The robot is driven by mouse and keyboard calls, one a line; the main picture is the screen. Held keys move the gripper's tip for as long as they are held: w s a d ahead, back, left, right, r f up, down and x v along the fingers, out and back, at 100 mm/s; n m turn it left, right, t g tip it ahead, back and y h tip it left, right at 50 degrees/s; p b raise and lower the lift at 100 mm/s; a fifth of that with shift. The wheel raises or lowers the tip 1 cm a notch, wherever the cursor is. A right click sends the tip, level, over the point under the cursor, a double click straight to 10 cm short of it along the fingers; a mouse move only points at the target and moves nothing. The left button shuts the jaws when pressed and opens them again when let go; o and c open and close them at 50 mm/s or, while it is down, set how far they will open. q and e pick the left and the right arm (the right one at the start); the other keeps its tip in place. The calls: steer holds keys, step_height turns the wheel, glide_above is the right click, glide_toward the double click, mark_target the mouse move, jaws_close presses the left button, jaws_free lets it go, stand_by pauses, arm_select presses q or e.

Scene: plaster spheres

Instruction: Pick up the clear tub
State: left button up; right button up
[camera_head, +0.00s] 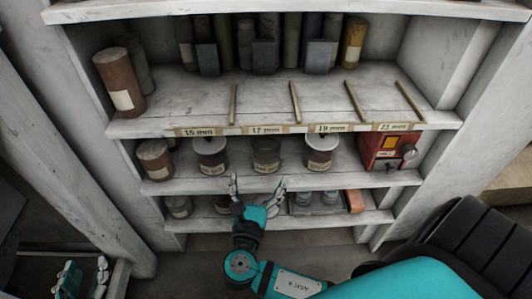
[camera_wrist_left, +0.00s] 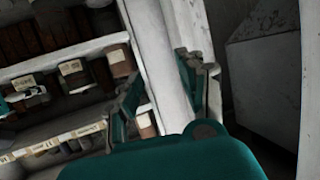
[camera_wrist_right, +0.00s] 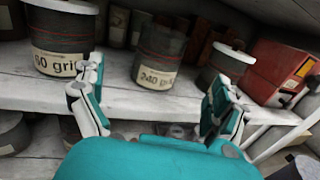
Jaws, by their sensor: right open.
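The clear tub (camera_head: 266,156) appears to be the see-through one with dark grey contents, upright on the middle shelf between two white-lidded tubs. In the right wrist view the tub (camera_wrist_right: 160,57) carries a "240" label and stands beyond the gap between my fingers. My right gripper (camera_head: 258,186) is open and empty, in front of the shelf and below the tub, apart from it. It also shows in the right wrist view (camera_wrist_right: 154,88). My left gripper (camera_head: 85,275) is open and empty, low at the far left, away from the tub.
White-lidded tubs stand left (camera_head: 211,156) and right (camera_head: 320,152) of it on the same shelf. A brown can (camera_head: 155,160) and a red box (camera_head: 388,150) stand further out. The labelled shelf edge (camera_head: 225,130) runs above. The lower shelf (camera_head: 345,219) holds tins and blocks.

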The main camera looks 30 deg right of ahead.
mark_target(263, 160)
steer(key=b+x, duration=0.1)
steer(key=x, duration=0.4)
steer(key=shift+w+d, duration=0.2)
steer(key=shift+w, duration=0.05)
steer(key=shift+w+d, duration=0.3)
steer(key=shift+w, duration=0.05)
steer(key=shift+w+d+b, duration=0.2)
steer(key=shift+d+b, duration=0.05)
steer(key=shift+b, duration=0.15)
steer(key=b+x, duration=0.1)
steer(key=x, duration=0.3)
steer(key=shift+f+b, duration=0.2)
steer(key=shift+b, duration=0.2)
steer(key=shift+w+d+r, duration=0.1)
steer(key=shift+w+d, duration=0.1)
steer(key=shift+d, duration=0.05)
arm_select(q)
step_height(263, 160, up, 16)
steer(key=s+d+t+h, duration=0.1)
steer(key=t+h, duration=0.2)
steer(key=t, duration=0.7)
steer(key=shift+s+d+t+h, duration=0.3)
steer(key=shift+s+d, duration=0.1)
arm_select(e)
steer(key=c, duration=1.3)
